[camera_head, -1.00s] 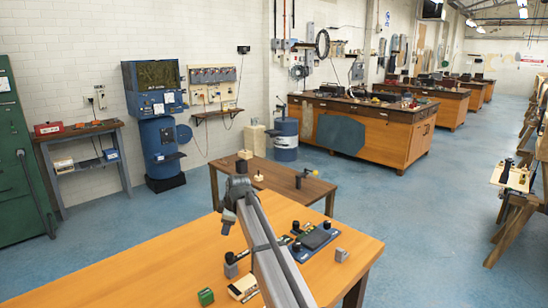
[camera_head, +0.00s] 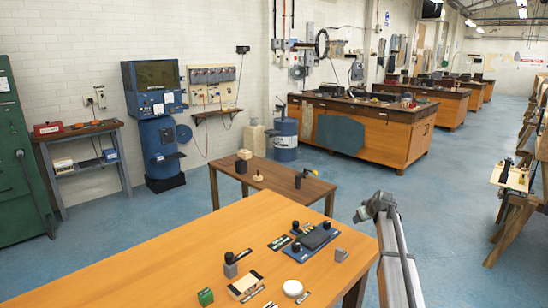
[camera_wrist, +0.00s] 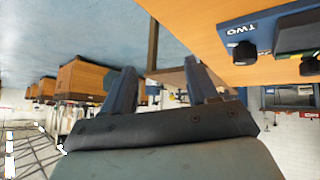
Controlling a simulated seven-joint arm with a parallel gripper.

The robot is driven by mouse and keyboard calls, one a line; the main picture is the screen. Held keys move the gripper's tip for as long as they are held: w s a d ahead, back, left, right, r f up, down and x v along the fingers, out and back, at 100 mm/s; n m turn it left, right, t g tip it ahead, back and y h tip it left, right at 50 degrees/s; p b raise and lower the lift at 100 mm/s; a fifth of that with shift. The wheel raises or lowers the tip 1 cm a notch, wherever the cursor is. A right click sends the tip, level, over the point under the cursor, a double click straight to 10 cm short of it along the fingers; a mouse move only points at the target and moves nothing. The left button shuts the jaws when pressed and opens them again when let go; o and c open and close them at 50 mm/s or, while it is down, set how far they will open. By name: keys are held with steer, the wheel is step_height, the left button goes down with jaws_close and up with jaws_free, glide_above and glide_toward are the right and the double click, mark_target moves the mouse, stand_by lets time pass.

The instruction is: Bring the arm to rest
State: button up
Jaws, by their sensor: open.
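My gripper (camera_wrist: 160,66) shows in the wrist view, with two dark fingers apart and nothing between them. In the head view my arm rises from the bottom right, beside the right edge of the orange work table (camera_head: 130,275). I cannot make out the fingers there. In the wrist view, which is tilted over, the table edge and a blue device marked TWO (camera_wrist: 262,30) lie at the upper right, apart from the fingers.
The table holds a blue device with a dark pad (camera_head: 313,243), a grey block (camera_head: 341,255), a white disc (camera_head: 293,289) and a green box (camera_head: 205,297). A brown table (camera_head: 275,178) stands behind. Open blue floor (camera_head: 450,220) lies to the right.

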steer(key=s+d+f+m+h, duration=0.1)
steer(key=s+d+f+m, duration=0.15)
steer(key=d, duration=0.65)
steer(key=s+d+f+m+h, duration=0.1)
steer(key=s+d+f+m, duration=0.2)
steer(key=d, duration=0.5)
steer(key=s+a+f+g+y, duration=0.1)
steer(key=s+a+f+g, duration=0.1)
steer(key=s+a+f, duration=0.8)
steer(key=s+a+f+g+y, duration=0.1)
steer(key=s+a+f+g, duration=0.2)
steer(key=s+a+f, duration=0.65)
steer(key=s+a+f+g+y, duration=0.15)
steer(key=s+a+f, duration=0.45)
steer(key=f, duration=0.8)
steer(key=s+a+f+n+g, duration=0.1)
steer(key=s+a+f+g, duration=0.2)
steer(key=s, duration=0.6)
steer(key=s+a+f+g, duration=0.1)
steer(key=s+a+f, duration=0.35)
steer(key=s, duration=0.45)
steer(key=s+a+f+g+h, duration=0.1)
steer(key=s+g, duration=0.1)
steer(key=s, duration=0.9)
steer(key=s+a+f+g+h, duration=0.1)
steer(key=s+a+g, duration=0.1)
steer(key=s, duration=0.9)
steer(key=shift+s+n+g, duration=0.2)
steer(key=shift+n+g, duration=0.15)
